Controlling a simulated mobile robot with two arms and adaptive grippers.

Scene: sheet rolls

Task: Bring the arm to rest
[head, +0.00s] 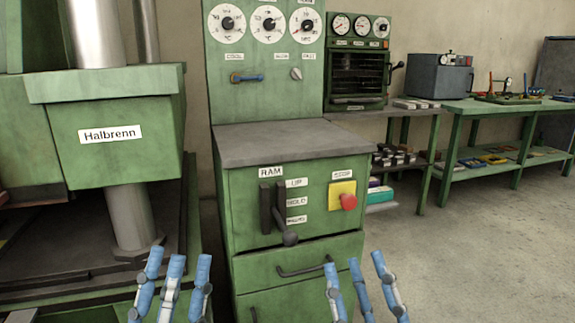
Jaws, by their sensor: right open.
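My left gripper (177,262) is at the bottom of the head view, left of the middle. Its blue and grey fingers point up, stand apart and hold nothing that I can see. My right gripper (354,264) is at the bottom, right of the middle. It is open and empty, with its fingers spread in front of the green control cabinet's drawers. Both grippers appear in front of the machinery, and the arms behind them are out of the frame.
The green control cabinet (250,192) has a RAM lever (281,215) and a red button (349,202). A green press labelled Halbrenn (110,160) stands at the left. Green workbenches (455,125) line the back wall. The concrete floor (480,260) at the right is clear.

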